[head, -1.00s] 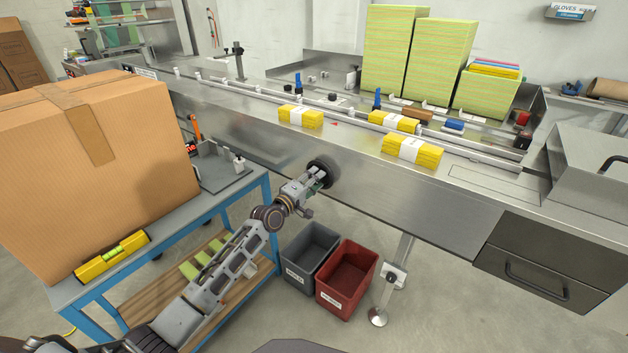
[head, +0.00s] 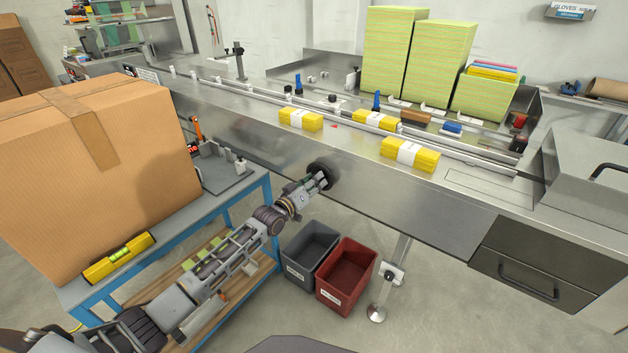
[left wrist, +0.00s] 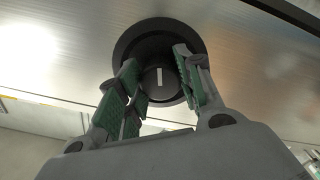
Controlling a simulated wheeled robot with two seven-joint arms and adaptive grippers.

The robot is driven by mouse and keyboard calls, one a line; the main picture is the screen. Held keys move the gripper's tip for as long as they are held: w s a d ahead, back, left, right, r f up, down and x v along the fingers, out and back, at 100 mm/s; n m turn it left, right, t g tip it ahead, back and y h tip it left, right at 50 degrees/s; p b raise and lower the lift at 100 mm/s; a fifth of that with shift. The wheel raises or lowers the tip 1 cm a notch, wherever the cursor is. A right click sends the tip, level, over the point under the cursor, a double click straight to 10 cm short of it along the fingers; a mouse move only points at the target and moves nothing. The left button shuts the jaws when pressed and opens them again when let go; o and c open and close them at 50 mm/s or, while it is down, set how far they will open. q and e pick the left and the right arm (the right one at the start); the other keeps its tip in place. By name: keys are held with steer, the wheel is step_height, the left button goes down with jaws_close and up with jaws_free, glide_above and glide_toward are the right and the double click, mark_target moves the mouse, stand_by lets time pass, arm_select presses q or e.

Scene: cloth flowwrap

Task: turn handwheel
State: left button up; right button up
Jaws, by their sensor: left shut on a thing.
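The black round handwheel (head: 323,174) sits on the front side of the steel machine. In the left wrist view the handwheel (left wrist: 159,47) shows a dark rim and a hub with a short pale mark that stands nearly upright. My left gripper (head: 320,181) reaches it from the lower left and is shut on it. In the left wrist view the green-padded fingers of my left gripper (left wrist: 158,80) lie on either side of the hub. Part of the wheel is hidden behind the fingers. My right gripper is not in view.
The machine's steel bed (head: 250,121) carries yellow cloth packs (head: 410,154) and a small red pointer (head: 334,126). A cardboard box (head: 95,180) stands on a blue-framed bench at left. A grey bin (head: 310,252) and a red bin (head: 346,274) stand on the floor below.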

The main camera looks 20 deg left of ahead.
arm_select(q)
steer(key=m+p, duration=0.1)
steer(key=m, duration=0.1)
steer(key=shift+f+m, duration=0.1)
steer(key=shift+m, duration=0.2)
steer(key=shift+m+p, duration=0.35)
steer(key=shift+m, duration=0.35)
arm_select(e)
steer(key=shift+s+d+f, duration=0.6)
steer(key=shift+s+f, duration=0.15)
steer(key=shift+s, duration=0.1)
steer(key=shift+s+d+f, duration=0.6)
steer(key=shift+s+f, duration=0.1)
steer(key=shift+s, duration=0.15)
arm_select(q)
steer(key=o, duration=1)
steer(key=shift+o, duration=0.2)
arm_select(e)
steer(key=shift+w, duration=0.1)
arm_select(q)
steer(key=shift+s, duration=0.2)
steer(key=v, duration=1.1)
steer(key=shift+s+a, duration=0.15)
steer(key=shift+s, duration=0.15)
